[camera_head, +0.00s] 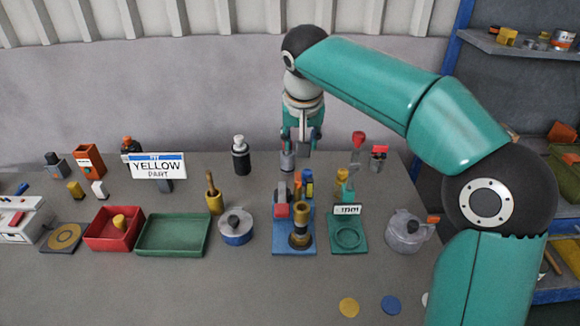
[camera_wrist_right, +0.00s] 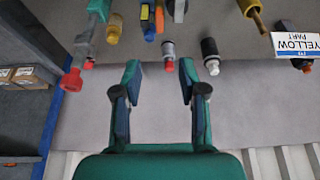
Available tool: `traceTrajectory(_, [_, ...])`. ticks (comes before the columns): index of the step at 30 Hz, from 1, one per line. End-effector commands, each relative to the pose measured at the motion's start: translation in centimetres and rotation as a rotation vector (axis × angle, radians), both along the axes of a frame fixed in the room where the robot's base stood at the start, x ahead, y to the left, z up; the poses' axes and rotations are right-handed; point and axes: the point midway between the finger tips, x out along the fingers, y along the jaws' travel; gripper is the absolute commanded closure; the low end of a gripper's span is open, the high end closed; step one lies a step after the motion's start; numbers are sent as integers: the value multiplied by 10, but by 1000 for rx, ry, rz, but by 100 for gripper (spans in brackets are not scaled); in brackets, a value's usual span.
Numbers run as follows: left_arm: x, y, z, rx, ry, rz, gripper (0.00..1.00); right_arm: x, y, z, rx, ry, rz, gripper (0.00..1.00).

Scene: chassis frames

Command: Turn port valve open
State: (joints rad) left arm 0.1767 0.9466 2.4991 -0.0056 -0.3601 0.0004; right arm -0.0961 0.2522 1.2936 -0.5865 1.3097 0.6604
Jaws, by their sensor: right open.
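A blue base plate (camera_head: 293,250) on the table carries an upright brass-coloured fitting (camera_head: 300,232) and a red-and-grey block (camera_head: 282,207). It may be the port valve, but I cannot tell for sure. My right gripper (camera_head: 301,140) is open at the back of the table, well behind the plate. In the right wrist view its two fingers (camera_wrist_right: 158,92) are apart with nothing between them. A small grey cylinder with a red end (camera_wrist_right: 168,55) lies beyond the fingertips; it seems to show below the gripper in the head view (camera_head: 287,160). My left gripper is not in view.
A green stand with a small sign (camera_head: 348,240) is right of the plate, then a grey pot (camera_head: 404,238). A lidded pot (camera_head: 236,238), a green tray (camera_head: 150,250) and a red tray (camera_head: 98,243) stand left. The front table is mostly clear.

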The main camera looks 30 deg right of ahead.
Motion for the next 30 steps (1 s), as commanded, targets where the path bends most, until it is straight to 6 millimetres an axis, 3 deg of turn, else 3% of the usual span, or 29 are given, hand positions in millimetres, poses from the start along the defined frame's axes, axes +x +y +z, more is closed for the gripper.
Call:
traceTrajectory(8, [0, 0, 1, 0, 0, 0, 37, 12, -9, -36, -1, 8, -3, 58])
traceTrajectory(21, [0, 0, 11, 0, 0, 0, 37, 43, -26, -121, -1, 8, 1, 58])
traceTrajectory(30, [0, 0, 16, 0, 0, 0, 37, 55, -31, -151, 0, 4, 5, 58])
